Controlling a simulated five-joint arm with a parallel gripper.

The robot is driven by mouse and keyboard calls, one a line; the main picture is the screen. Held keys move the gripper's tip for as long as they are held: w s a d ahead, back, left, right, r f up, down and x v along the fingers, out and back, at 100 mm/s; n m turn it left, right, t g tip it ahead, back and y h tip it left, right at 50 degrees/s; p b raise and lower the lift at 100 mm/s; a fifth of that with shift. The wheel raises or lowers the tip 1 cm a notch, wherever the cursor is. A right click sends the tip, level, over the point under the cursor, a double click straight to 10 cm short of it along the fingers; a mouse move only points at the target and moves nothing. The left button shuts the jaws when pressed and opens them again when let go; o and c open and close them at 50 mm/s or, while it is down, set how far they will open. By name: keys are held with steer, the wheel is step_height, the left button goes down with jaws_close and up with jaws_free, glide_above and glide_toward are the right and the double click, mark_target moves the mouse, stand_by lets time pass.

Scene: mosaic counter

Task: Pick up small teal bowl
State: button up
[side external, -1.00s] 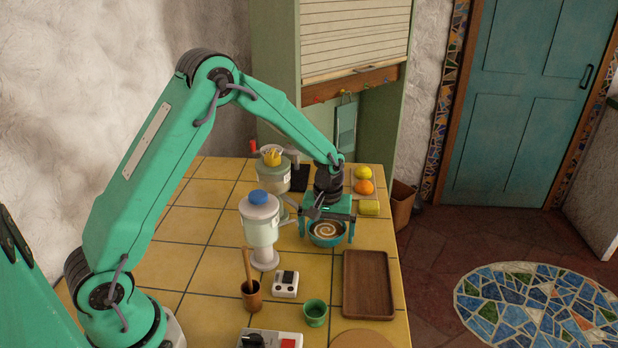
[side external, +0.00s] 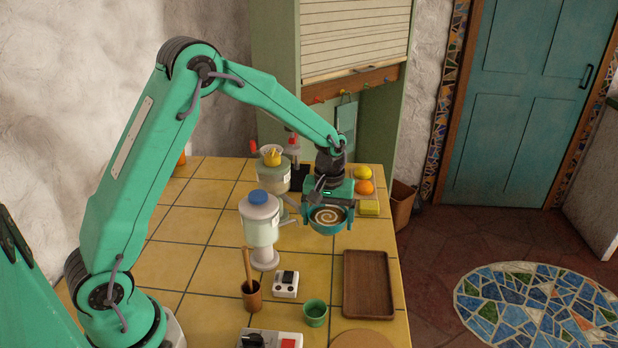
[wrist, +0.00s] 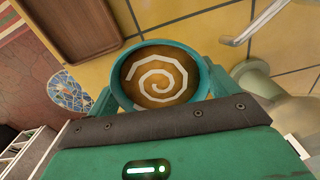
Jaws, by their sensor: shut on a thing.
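The small teal bowl (side external: 328,228) has a brown inside with a pale spiral. It also shows in the wrist view (wrist: 160,77), upright between the jaws. My gripper (side external: 328,212) is shut on the bowl, with one teal finger on each side of it. The bowl appears held above the yellow tiled counter. Its far side is partly hidden by my gripper in the side view.
A brown wooden tray (side external: 368,285) lies in front of the bowl. A blue-topped grinder (side external: 261,230) stands close to the left. A green cup (side external: 315,313), a small white device (side external: 285,284) and a mortar with pestle (side external: 251,296) are nearer. Fruit (side external: 365,187) lies behind.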

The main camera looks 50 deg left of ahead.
steer(key=s+d+r, duration=0.5)
steer(key=d+r, duration=0.1)
steer(key=d, duration=0.3)
steer(key=shift+s+d+r, duration=0.2)
steer(key=shift+s+d, duration=0.05)
steer(key=shift+d, duration=0.1)
steer(key=shift+d, duration=0.1)
steer(key=s+d+m, duration=0.3)
steer(key=d+m, duration=0.3)
steer(key=d, duration=0.1)
steer(key=s+d+m, duration=0.3)
steer(key=d+m, duration=0.4)
glide_above(367, 283)
step_height(367, 283, down, 6)
steer(key=shift+w+f, duration=0.1)
steer(key=shift+f, duration=0.1)
steer(key=shift+f, duration=1.9)
steer(key=shift+f, duration=0.15)
